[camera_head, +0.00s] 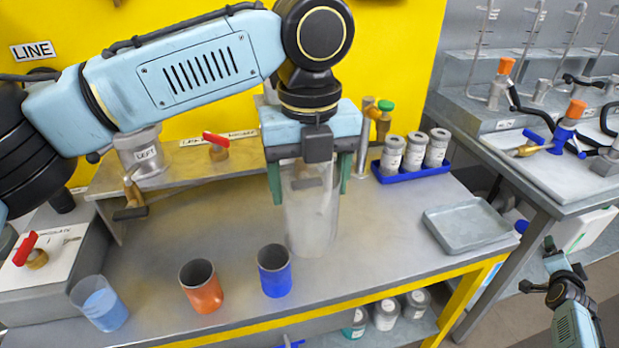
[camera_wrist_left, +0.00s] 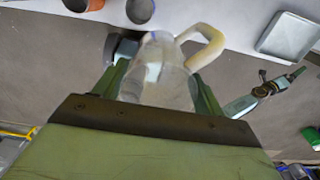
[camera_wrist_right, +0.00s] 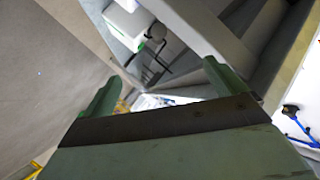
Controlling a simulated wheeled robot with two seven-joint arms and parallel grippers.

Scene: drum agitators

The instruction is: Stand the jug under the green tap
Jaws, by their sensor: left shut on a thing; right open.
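A clear, whitish jug (camera_head: 312,215) stands upright at the middle of the bench, partly hidden by my arm. My left gripper (camera_head: 318,180) is above it with its green fingers on both sides, shut on the jug. In the left wrist view the jug (camera_wrist_left: 160,75) sits between the fingers, with its pale handle (camera_wrist_left: 208,45) to the right. The green tap (camera_head: 385,106) is at the back of the bench, just right of my left gripper. My right gripper (camera_head: 560,270) is low at the right, open and empty, away from the bench.
An orange cup (camera_head: 202,290), a blue cup (camera_head: 274,272) and a glass of blue liquid (camera_head: 100,305) stand along the front. A blue tray (camera_head: 425,173) of canisters and a grey tray (camera_head: 470,240) lie at the right. A red-handled tap (camera_head: 217,143) is behind.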

